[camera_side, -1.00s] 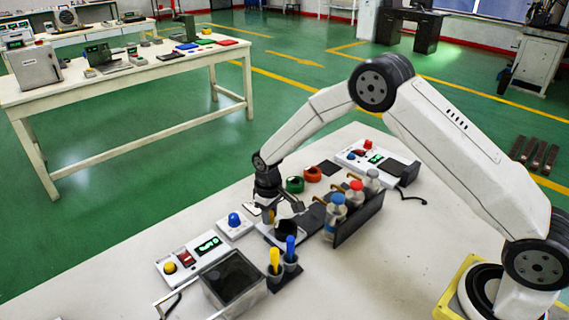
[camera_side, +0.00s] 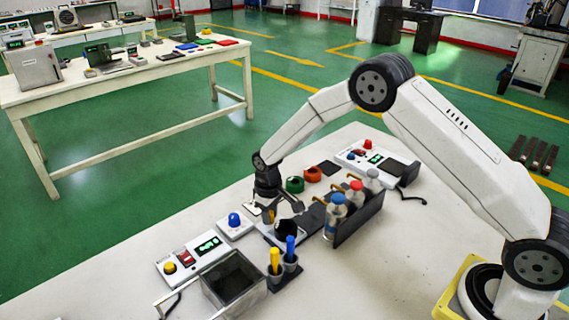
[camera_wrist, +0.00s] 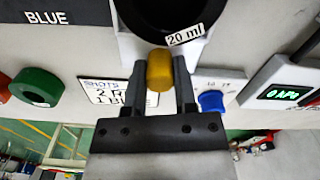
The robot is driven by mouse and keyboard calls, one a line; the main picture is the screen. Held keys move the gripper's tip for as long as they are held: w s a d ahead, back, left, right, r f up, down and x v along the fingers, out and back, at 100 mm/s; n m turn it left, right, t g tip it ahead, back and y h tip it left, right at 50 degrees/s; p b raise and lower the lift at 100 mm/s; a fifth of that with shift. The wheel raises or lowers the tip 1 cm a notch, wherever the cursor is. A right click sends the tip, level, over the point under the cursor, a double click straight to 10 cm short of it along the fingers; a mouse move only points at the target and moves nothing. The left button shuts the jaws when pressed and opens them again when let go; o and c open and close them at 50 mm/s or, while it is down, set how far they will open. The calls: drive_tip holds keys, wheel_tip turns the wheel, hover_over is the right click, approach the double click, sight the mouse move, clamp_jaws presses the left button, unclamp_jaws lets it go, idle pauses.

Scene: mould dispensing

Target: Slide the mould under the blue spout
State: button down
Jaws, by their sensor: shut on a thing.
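The mould shows in the wrist view as a black round cup (camera_wrist: 165,18) with a "20 ml" label and a yellow knob on its near side. My gripper (camera_wrist: 160,75) has its two fingers on either side of the yellow knob, shut on it. In the side view my gripper (camera_side: 282,210) points down beside the dark mould (camera_side: 287,229), partly covering it. The blue-capped bottle (camera_side: 336,213) stands to the mould's right in a black rack. A dark plate lettered "BLUE" (camera_wrist: 55,12) lies left of the mould in the wrist view, apart from it. The spout's tip is not clear.
Red-capped (camera_side: 355,191) and grey-capped bottles share the rack (camera_side: 358,223). A blue-button box (camera_side: 235,225) stands left of the gripper. Pen cups (camera_side: 290,263) stand in front. Green (camera_side: 295,184) and red rings lie behind. A display unit (camera_wrist: 285,88) is right in the wrist view.

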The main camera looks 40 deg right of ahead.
drive_tip(key=shift+d, duration=0.1)
drive_tip(key=d, duration=1)
drive_tip(key=shift+c, duration=2)
unclamp_jaws()
drive_tip(key=shift+a, duration=0.1)
wheel_tip(320, 180, up, 8)
